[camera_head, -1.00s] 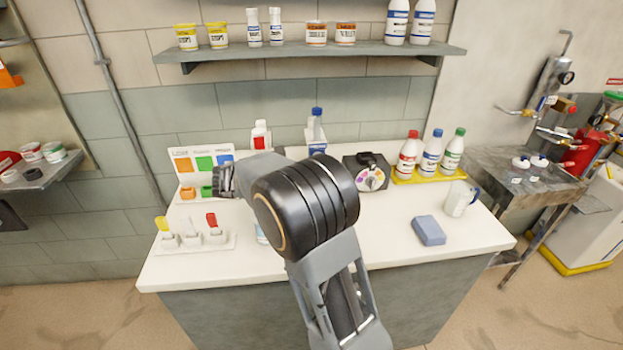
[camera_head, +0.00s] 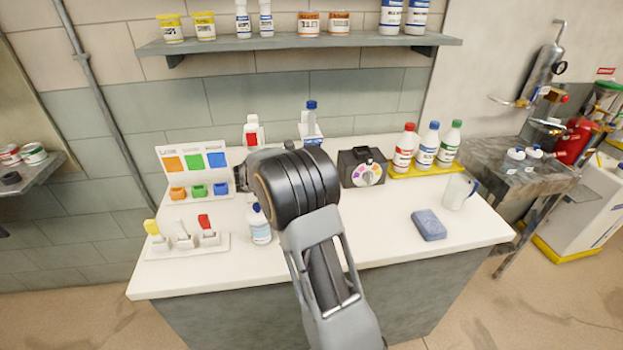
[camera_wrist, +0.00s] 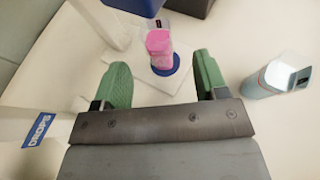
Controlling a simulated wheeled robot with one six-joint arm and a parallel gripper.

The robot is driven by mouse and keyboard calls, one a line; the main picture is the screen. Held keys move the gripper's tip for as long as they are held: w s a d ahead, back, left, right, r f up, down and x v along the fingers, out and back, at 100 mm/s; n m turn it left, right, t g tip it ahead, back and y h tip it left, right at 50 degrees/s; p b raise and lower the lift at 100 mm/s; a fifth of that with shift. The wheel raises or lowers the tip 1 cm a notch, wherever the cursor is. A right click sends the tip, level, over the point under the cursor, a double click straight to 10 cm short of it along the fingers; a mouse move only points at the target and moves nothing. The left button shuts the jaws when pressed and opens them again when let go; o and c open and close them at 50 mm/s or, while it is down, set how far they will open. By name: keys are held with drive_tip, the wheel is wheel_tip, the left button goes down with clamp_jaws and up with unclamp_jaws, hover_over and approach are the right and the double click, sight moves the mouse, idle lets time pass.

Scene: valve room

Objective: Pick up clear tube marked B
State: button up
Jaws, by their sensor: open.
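In the wrist view, my gripper (camera_wrist: 160,85) is open, with its two green fingers apart. Between and beyond the fingertips stands a small tube with pink contents (camera_wrist: 158,45) on a blue round foot, on a white plate. A second clear, grey-green tube (camera_wrist: 277,77) with a small dark and red label is to the right, outside the fingers. I cannot read a B on either tube. Neither finger visibly touches a tube. In the head view my arm hides the gripper and I cannot make out the tubes.
A white DROPS bottle (camera_wrist: 35,130) is close left of the gripper. A blue-capped piece (camera_head: 311,120) stands at the back. A black dial box (camera_head: 362,168), a yellow tray of bottles (camera_head: 428,170) and a blue sponge (camera_head: 429,225) are to the right.

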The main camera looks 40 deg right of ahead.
drive_tip(key=x, duration=0.5)
drive_tip(key=shift+w+d+r+p, duration=0.1)
drive_tip(key=shift+w+r+p, duration=0.1)
drive_tip(key=shift+p, duration=0.2)
drive_tip(key=c, duration=1.1)
